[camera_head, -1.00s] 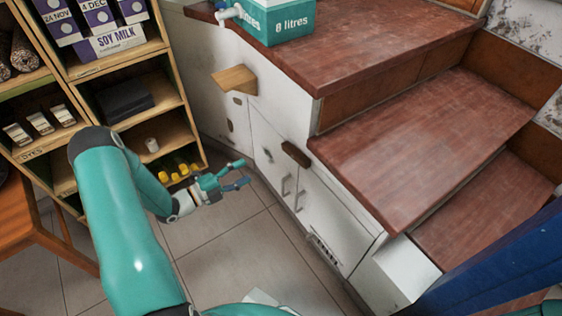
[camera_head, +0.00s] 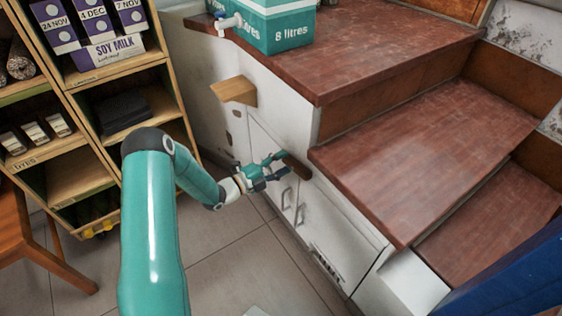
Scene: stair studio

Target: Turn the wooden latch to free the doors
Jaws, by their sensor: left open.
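The wooden latch (camera_head: 298,167) is a short dark brown bar on the upper part of the white cabinet front under the stairs. It lies lengthwise across the top of two white doors (camera_head: 323,226), which look closed and have metal handles (camera_head: 287,199). My left gripper (camera_head: 283,164) is open, with its fingertips at the left end of the latch. They overlap that end in the picture. I cannot tell whether they touch it. My right gripper is out of view.
A wooden block (camera_head: 233,91) juts from the cabinet left of the latch. Brown stair treads (camera_head: 410,150) overhang at the right. A teal 8-litre box (camera_head: 275,28) with a tap stands on top. A shelf unit (camera_head: 140,55) stands left. The tiled floor (camera_head: 235,270) is mostly clear.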

